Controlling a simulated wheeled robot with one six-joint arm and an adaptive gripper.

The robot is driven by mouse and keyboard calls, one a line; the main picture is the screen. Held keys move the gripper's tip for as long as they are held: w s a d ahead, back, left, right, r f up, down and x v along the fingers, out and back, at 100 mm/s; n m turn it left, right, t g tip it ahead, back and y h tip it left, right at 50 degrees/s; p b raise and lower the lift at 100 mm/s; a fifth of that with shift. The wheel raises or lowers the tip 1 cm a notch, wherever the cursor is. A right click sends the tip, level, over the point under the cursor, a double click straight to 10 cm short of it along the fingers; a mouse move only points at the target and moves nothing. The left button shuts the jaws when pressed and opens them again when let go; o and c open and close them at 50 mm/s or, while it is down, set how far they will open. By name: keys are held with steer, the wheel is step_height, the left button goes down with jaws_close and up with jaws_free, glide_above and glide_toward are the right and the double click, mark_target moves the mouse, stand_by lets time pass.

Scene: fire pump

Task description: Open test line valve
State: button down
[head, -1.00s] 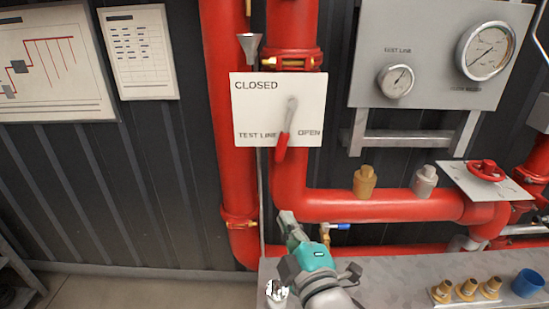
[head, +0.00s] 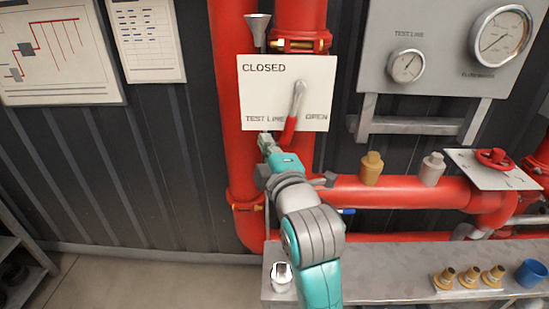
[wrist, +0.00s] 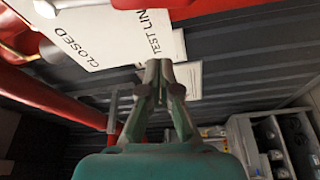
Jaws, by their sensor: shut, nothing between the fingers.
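The test line valve has a red-gripped lever (head: 291,130) on a grey pivot in front of a white plate (head: 262,95) marked CLOSED, TEST LINE and OPEN. The lever points down and slightly left. My gripper (head: 265,140) is shut and empty, just below the plate's lower edge and left of the lever's red end. In the wrist view my closed fingertips (wrist: 159,66) are beside the plate (wrist: 95,30). The lever's lower end is close to my wrist in the head view; contact cannot be told.
Red vertical pipes (head: 232,170) stand behind the plate. A grey bench (head: 400,265) below carries brass fittings (head: 469,277) and a blue cup (head: 531,273). Gauges (head: 405,65) and a red handwheel (head: 497,157) are to the right.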

mark_target(289, 136)
steer(key=shift+w+d+f, duration=0.2)
steer(key=shift+w+d, duration=0.55)
steer(key=shift+w, duration=0.05)
steer(key=shift+w+d+f, duration=0.15)
steer(key=shift+w+d, duration=0.6)
steer(key=shift+w, duration=0.05)
steer(key=shift+d+f+n, duration=0.25)
steer(key=shift+d+n, duration=0.45)
steer(key=shift+d, duration=0.25)
steer(key=shift+d+f, duration=0.1)
steer(key=shift+d, duration=0.3)
steer(key=shift+s+a, duration=0.1)
